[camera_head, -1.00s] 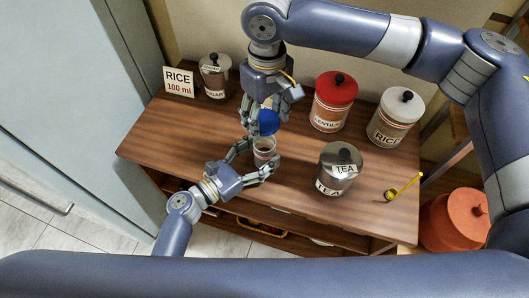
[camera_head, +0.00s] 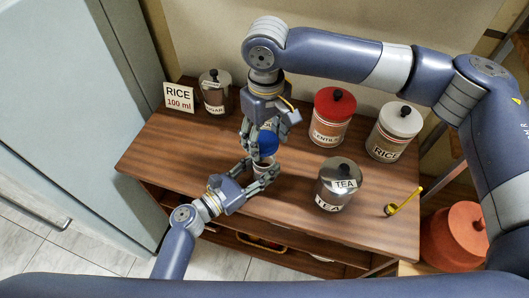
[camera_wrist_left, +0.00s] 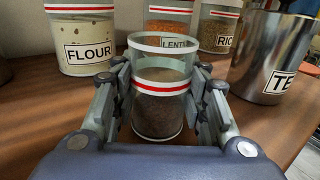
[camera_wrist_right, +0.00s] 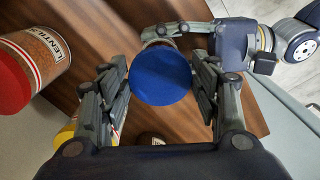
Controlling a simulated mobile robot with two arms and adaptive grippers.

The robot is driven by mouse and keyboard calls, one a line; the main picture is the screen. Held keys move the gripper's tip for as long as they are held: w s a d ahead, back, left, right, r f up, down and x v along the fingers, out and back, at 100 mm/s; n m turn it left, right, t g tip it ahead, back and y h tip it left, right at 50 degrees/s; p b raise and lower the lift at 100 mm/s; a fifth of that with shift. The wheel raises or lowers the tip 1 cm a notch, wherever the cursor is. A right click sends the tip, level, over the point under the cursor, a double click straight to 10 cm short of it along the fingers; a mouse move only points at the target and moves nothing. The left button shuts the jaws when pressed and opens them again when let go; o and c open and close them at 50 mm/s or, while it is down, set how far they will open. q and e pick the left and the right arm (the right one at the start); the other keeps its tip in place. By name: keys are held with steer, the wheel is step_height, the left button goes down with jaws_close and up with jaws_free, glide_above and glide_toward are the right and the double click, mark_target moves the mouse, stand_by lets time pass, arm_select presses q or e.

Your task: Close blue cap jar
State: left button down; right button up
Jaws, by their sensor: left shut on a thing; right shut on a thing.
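A small glass jar (camera_wrist_left: 158,112) with a red-and-white band and dark contents stands open in the left wrist view. My left gripper (camera_wrist_left: 160,85) is shut around its sides. In the head view the jar (camera_head: 263,163) is partly hidden by the fingers. A round blue cap (camera_wrist_right: 161,78) is between the fingers of my right gripper (camera_wrist_right: 162,85), which is shut on it. In the head view the cap (camera_head: 268,142) is just above and behind the jar's mouth. The left wrist view shows no cap on the rim, so the two are apart.
A tea canister (camera_head: 338,186) stands right of the jar. The lentil jar (camera_head: 331,117), rice jar (camera_head: 394,132) and sugar canister (camera_head: 215,92) stand farther back. A flour jar (camera_wrist_left: 88,38) stands behind. A yellow-handled scoop (camera_head: 403,201) lies at right. The left tabletop is clear.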

mark_target(266, 142)
steer(key=shift+f, duration=1.6)
steer(key=shift+f, duration=0.1)
steer(key=shift+f, duration=0.75)
steer(key=shift+f, duration=0.6)
